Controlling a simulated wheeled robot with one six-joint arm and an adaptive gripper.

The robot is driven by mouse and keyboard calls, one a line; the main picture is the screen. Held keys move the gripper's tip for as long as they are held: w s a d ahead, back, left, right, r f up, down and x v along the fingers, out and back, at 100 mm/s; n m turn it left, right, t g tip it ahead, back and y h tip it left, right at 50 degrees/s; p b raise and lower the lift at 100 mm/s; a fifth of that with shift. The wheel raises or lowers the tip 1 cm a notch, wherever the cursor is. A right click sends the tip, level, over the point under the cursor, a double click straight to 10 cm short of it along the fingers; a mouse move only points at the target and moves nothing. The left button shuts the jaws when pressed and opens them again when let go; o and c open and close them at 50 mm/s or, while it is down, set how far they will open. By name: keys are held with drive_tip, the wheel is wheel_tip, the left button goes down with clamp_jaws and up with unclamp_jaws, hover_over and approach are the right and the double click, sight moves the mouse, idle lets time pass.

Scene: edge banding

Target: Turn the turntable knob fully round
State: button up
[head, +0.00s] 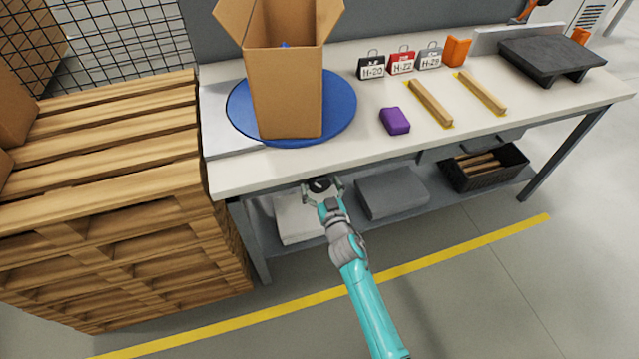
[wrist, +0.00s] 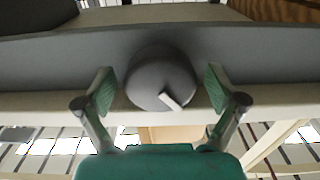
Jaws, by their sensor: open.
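The turntable knob (wrist: 160,77) is a dark grey round knob with a pale raised pointer on its face. In the wrist view it sits on the grey front rail, and the pointer slants toward the lower right. My gripper (wrist: 160,90) is open, with one green-padded finger on each side of the knob and a visible gap to it. In the head view my gripper (head: 320,187) is at the table's front edge, with the dark knob between its fingers. The blue turntable (head: 340,110) lies on the table and carries an open cardboard box (head: 285,95).
The white workbench (head: 350,150) also holds a purple block (head: 395,121), two wooden strips, and several small tagged items. A grey bin (head: 392,192) and a black crate (head: 510,165) are on the shelf below. Wooden pallets (head: 110,190) stand to the left.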

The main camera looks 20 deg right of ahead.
drive_tip(key=shift+w, duration=0.35)
drive_tip(key=shift+c, duration=0.2)
drive_tip(key=c, duration=1.1)
drive_tip(key=shift+n, duration=0.3)
drive_tip(key=n, duration=0.3)
drive_tip(key=shift+d+n, duration=0.1)
drive_tip(key=shift+n, duration=1.7)
